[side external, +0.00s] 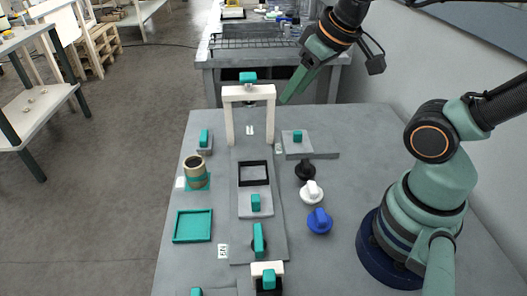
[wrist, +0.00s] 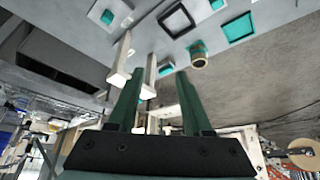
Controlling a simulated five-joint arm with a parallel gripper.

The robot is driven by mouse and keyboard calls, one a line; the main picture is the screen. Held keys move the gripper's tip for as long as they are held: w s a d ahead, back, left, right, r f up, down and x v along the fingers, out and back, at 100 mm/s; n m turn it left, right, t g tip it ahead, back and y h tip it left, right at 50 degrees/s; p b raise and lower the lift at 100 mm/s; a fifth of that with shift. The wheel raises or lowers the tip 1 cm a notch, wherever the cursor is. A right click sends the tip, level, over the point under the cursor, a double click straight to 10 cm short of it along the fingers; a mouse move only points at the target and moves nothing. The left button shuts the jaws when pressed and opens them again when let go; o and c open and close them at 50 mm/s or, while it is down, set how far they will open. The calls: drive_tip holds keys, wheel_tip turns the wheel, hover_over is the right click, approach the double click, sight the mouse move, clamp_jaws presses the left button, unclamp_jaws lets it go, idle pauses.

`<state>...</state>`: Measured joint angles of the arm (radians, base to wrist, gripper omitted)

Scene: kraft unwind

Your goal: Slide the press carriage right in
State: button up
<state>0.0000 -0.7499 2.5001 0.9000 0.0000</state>
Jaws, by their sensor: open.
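The press carriage (side external: 244,209) appears to be the light grey slab with a black square frame (side external: 254,184) and a teal knob (side external: 255,202). It lies on a long grey base plate (side external: 270,243), in front of the white press arch (side external: 248,93). The black frame also shows in the wrist view (wrist: 177,20). My gripper (side external: 284,99) is raised near the arch's top right corner, apart from the carriage. In the wrist view my gripper (wrist: 162,82) is open, with nothing between its green fingers; the arch (wrist: 151,73) shows beyond them.
A teal tray (side external: 193,226) and a brass-coloured cup (side external: 195,170) stand left of the base plate. Black (side external: 304,170), white (side external: 311,192) and blue (side external: 320,221) knobs stand to its right. A teal upright handle (side external: 259,240) stands at its near end.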

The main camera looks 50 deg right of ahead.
drive_tip(key=shift+o, duration=1)
drive_tip(key=n+g, duration=0.6)
drive_tip(key=n, duration=0.3)
hover_over(255, 197)
wheel_tip(255, 197, down, 11)
wheel_tip(255, 197, down, 12)
drive_tip(key=shift+s+r, duration=0.1)
drive_tip(key=shift+r, duration=0.1)
drive_tip(key=shift+c, duration=0.3)
clamp_jaws()
